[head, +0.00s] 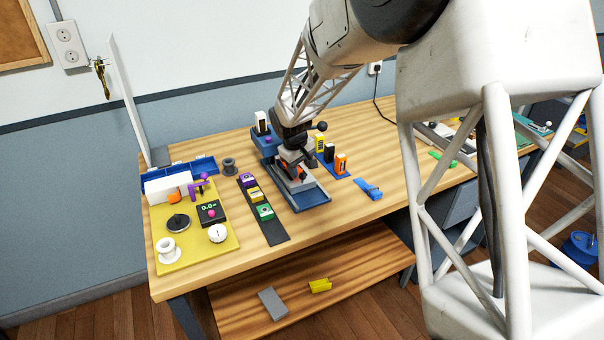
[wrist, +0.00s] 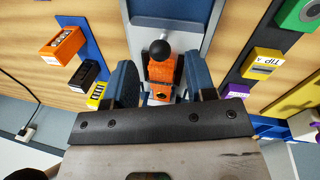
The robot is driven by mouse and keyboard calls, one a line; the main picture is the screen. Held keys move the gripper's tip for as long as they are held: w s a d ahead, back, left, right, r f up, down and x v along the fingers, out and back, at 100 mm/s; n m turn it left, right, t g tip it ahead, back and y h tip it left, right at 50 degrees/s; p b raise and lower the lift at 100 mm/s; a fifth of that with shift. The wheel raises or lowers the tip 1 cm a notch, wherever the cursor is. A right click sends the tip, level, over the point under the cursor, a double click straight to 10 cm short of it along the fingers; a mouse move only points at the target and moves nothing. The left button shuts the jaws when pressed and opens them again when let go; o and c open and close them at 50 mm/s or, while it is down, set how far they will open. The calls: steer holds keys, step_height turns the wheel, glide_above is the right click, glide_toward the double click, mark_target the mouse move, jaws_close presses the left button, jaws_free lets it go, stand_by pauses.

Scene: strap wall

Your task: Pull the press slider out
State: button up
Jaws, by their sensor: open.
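The press stands on the table, with a blue base (head: 313,200) and a grey slider plate (head: 302,186) along it. An orange block (wrist: 165,72) with a black ball knob (wrist: 160,49) is at the plate's lower end. My gripper (head: 293,162) is over the press and hides part of it. In the wrist view my gripper (wrist: 161,82) is open, with one dark finger on each side of the orange block. I cannot tell whether the fingers touch it.
A dark strip with labelled blocks (head: 262,212) lies left of the press. A blue strip with yellow, black and orange blocks (head: 341,164) lies to its right. A yellow board (head: 190,245) carries several parts at the left.

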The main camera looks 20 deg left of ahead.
steer(key=shift+w+d+f, duration=0.1)
steer(key=shift+w+f, duration=0.05)
steer(key=shift+f, duration=0.6)
steer(key=shift+w+d+f, duration=0.1)
steer(key=shift+f, duration=0.6)
jaws_close()
